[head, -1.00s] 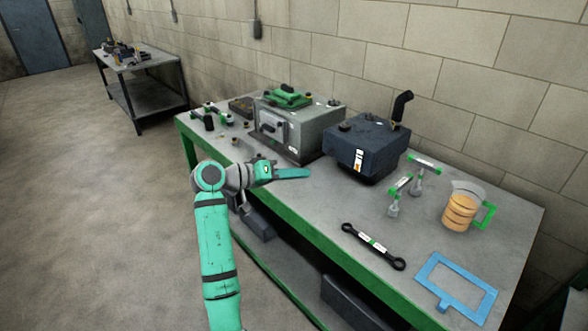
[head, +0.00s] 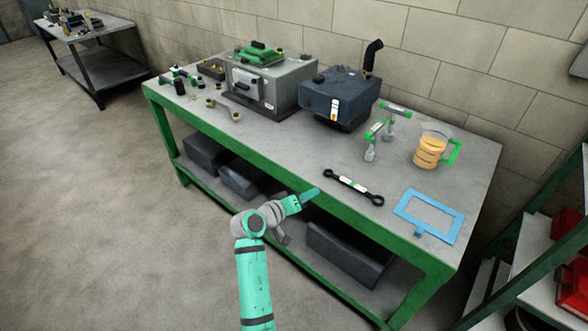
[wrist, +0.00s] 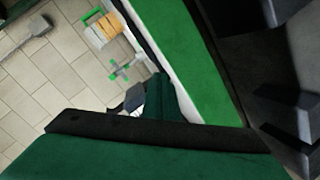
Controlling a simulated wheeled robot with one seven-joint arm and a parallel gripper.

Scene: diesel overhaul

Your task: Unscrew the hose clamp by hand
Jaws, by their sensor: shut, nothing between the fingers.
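A black bent hose (head: 373,56) stands up from the back right of the dark blue tank (head: 340,96) on the workbench. A hose clamp is too small to make out for certain at its base. My gripper (head: 313,193) is at the bench's front edge, left of the double-ended wrench, well away from the hose. Its fingers are shut and empty. In the wrist view my gripper (wrist: 160,100) fills the lower part, and the hose cannot be picked out there.
The wrench (head: 353,186), T-handled tools (head: 372,143), an orange-filled jug (head: 431,150) and a blue frame (head: 425,217) lie on the bench's right half. A grey engine block (head: 268,85) and small parts are at left. A rack with red bins (head: 572,284) stands at right.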

